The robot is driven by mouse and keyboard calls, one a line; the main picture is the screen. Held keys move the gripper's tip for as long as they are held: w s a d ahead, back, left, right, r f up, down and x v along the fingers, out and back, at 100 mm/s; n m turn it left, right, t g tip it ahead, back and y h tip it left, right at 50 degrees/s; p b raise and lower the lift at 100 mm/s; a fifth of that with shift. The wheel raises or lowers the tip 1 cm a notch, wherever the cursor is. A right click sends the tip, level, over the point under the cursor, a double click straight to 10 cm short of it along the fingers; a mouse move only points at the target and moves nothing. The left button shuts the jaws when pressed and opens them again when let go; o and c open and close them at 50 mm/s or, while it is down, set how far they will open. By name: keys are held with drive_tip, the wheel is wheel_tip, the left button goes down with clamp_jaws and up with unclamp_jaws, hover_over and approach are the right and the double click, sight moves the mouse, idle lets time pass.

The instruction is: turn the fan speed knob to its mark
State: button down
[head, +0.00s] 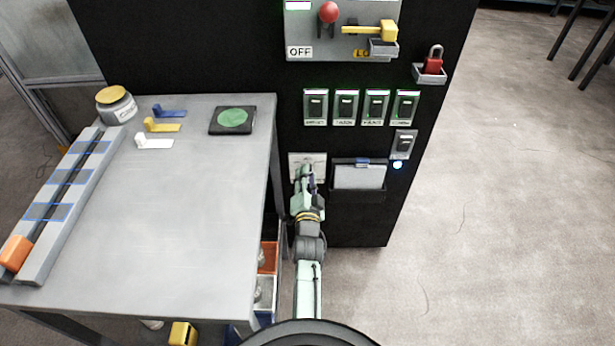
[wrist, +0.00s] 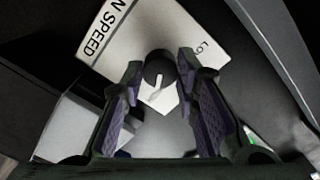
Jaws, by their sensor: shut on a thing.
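The fan speed plate (head: 295,160) is a pale panel low on the black cabinet front, mostly hidden by my arm in the head view. In the wrist view the plate (wrist: 125,50) shows tilted, with "N SPEED" printed along one edge. The dark round knob (wrist: 159,66) stands on it, with a pale line below. My gripper (wrist: 160,76) has one finger on each side of the knob and is shut on it. In the head view my gripper (head: 306,178) reaches the plate. The target mark cannot be clearly made out.
A holder with pale cards (head: 360,176) is just right of the plate. A switch (head: 403,144) and a row of green-lit switches (head: 346,106) sit above.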

drive_tip(key=shift+r, duration=0.2)
drive_tip(key=c, duration=1.2)
unclamp_jaws()
drive_tip(key=shift+w, duration=0.1)
drive_tip(key=shift+c, duration=0.2)
drive_tip(key=shift+f, duration=0.1)
drive_tip(key=s, duration=0.7)
drive_tip(key=shift+s, duration=0.3)
